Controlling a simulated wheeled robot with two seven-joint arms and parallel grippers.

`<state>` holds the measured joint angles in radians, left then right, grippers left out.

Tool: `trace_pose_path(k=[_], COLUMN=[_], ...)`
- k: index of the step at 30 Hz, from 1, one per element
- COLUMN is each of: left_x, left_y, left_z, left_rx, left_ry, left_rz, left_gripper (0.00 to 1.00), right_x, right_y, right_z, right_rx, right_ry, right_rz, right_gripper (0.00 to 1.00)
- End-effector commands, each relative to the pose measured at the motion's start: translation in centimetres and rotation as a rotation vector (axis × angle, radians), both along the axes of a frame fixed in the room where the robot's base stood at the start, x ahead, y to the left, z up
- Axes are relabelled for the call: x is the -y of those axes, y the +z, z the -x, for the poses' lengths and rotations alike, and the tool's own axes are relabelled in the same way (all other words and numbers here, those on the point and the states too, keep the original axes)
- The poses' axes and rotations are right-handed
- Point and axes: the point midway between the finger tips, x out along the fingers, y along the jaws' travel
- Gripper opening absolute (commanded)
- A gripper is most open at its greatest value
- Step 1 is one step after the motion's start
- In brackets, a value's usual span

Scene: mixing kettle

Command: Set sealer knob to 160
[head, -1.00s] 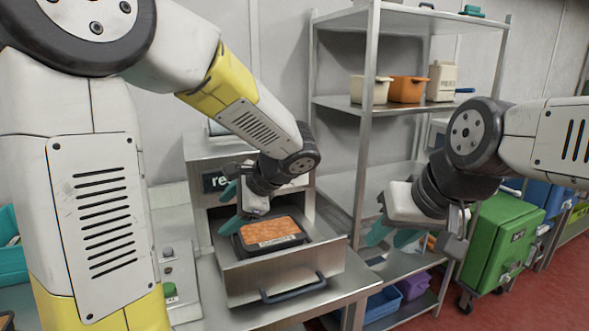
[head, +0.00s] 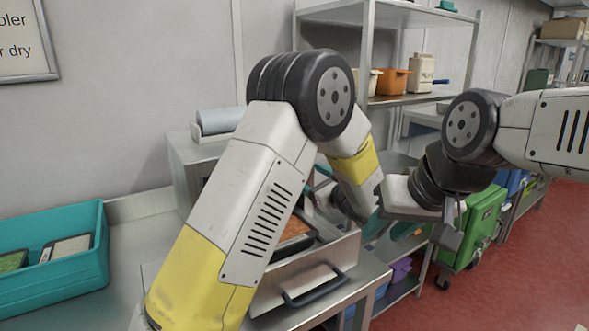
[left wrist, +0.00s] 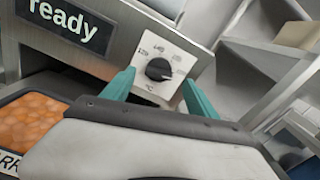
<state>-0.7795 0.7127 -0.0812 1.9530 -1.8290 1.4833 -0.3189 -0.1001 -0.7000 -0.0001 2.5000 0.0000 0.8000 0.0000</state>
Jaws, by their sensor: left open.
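The sealer knob (left wrist: 159,69) is a round black dial on a white plate with temperature marks, seen in the left wrist view. The small numbers and the pointer's exact setting are too blurred to read. My left gripper (left wrist: 158,84) is open, with its teal fingertips on either side of the knob; contact cannot be told. In the head view my left arm hides the sealer's front and the knob. The sealer (head: 190,155) stands on the steel bench. My right gripper (head: 390,230) is to the right of the sealer, its teal fingers apart and empty.
A "ready" display (left wrist: 65,22) is left of the knob. The food tray (left wrist: 30,125) sits in the sealer's drawer (head: 305,275). A teal crate (head: 60,255) stands on the bench at left. A steel shelf rack (head: 405,100) and green cart (head: 480,225) are at right.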

Motion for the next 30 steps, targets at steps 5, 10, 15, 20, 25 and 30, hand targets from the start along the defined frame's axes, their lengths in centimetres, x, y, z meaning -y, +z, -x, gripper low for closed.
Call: trace_pose_path(k=[5,10,15,20,25,30], left_x=[-1.4,-2.0,-2.1,-2.5,-2.7,-2.6], left_y=[-0.1,-0.1,0.0,0.0,0.0,0.0], left_z=[-1.8,-3.0,-3.1,-3.5,-3.8,-3.8], left_rx=[-0.001,-0.002,0.0,-0.001,-0.001,-0.001], left_ry=[0.003,-0.001,0.001,0.002,0.0,0.0], left_rz=[0.0,0.001,0.002,0.002,0.002,0.002], left_gripper=[0.68,0.68,0.68,0.68,0.68,0.64], right_x=[0.0,0.0,0.0,0.0,0.0,0.0], right_y=[0.0,0.0,0.0,0.0,0.0,0.0], right_z=[0.0,0.0,0.0,0.0,0.0,0.0], right_rx=[0.0,0.0,0.0,0.0,0.0,0.0], right_ry=[0.0,0.0,0.0,0.0,0.0,0.0], right_rz=[0.0,0.0,0.0,0.0,0.0,0.0], right_gripper=[0.36,0.36,0.36,0.36,0.36,0.36])
